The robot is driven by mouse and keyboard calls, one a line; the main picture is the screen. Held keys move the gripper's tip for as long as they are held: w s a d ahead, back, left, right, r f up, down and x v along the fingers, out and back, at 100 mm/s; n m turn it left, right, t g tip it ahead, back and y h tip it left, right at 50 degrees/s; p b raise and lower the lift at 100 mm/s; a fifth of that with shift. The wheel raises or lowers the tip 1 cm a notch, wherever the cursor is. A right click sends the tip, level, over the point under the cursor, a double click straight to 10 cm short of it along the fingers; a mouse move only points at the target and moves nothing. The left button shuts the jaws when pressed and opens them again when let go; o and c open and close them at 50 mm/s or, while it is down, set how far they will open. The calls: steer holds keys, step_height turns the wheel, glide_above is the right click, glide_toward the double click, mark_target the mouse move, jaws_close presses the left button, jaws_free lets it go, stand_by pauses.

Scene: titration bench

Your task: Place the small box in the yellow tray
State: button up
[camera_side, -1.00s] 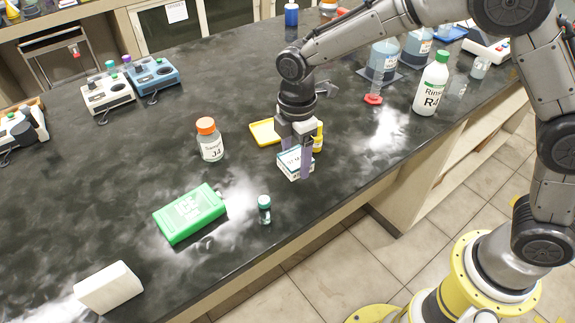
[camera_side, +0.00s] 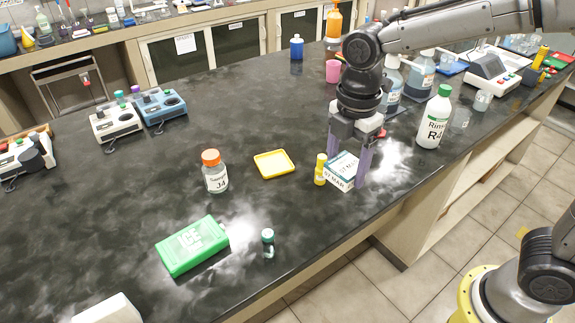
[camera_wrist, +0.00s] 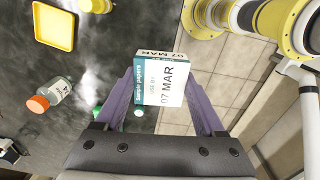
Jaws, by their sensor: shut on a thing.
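The small box (camera_side: 341,171), white and teal with printed lettering, is between the purple fingers of my gripper (camera_side: 348,172), which is shut on it. The wrist view also shows the box (camera_wrist: 160,84) between both fingers, its "07 MAR" label facing the camera. The box looks slightly tilted in the side view, and its height over the bench is hard to judge. The yellow tray (camera_side: 274,164) lies flat and empty to the left of the box. It also shows at the upper left of the wrist view (camera_wrist: 54,26).
A small yellow vial (camera_side: 320,169) stands between tray and box, close to the box. An orange-capped jar (camera_side: 215,172) stands left of the tray. A Rinse bottle (camera_side: 434,118) is to the right. A green box (camera_side: 192,246) and dark vial (camera_side: 268,243) are in front. Bench is clear behind the tray.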

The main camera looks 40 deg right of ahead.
steer(key=w+d, duration=0.2)
steer(key=w, duration=0.3)
steer(key=m, duration=0.1)
glide_above(290, 166)
steer(key=f, duration=0.6)
steer(key=s+f, duration=0.1)
steer(key=f, duration=0.2)
steer(key=shift+f, duration=0.3)
steer(key=shift+w+f, duration=0.3)
steer(key=shift+f, duration=0.05)
steer(key=shift+w+a+f, duration=0.1)
steer(key=shift+w+f, duration=0.05)
steer(key=shift+f, duration=1.55)
steer(key=shift+f, duration=0.15)
steer(key=o, duration=1.3)
steer(key=shift+o, duration=0.2)
